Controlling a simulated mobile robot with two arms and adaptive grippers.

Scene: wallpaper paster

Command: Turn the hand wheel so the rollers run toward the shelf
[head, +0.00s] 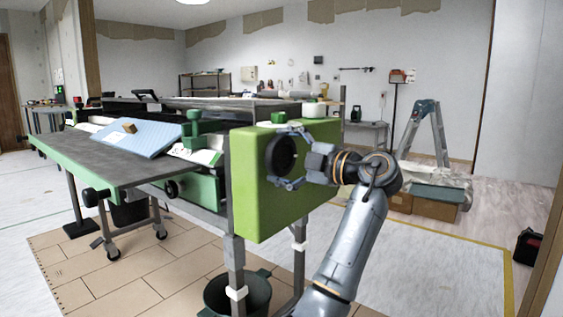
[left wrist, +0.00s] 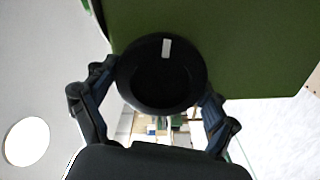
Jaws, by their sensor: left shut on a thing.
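The hand wheel is a round black knob (head: 279,156) on the end face of the green housing (head: 250,205) of the paster. In the left wrist view the hand wheel (left wrist: 160,88) fills the middle, with a white mark near its upper edge. My left gripper (head: 291,158) is shut on the wheel, one finger on each side of the rim; both fingers also show in the left wrist view (left wrist: 162,92). A dark flat shelf (head: 90,157) with a green edge juts out at the left. The rollers are not clearly visible. My right gripper is out of view.
A pale blue sheet (head: 140,138) lies sloping on the machine, with a small brown block (head: 129,127) on it. A dark bin (head: 238,296) stands beneath the housing. A stepladder (head: 427,130) and cardboard boxes (head: 425,207) stand at the right.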

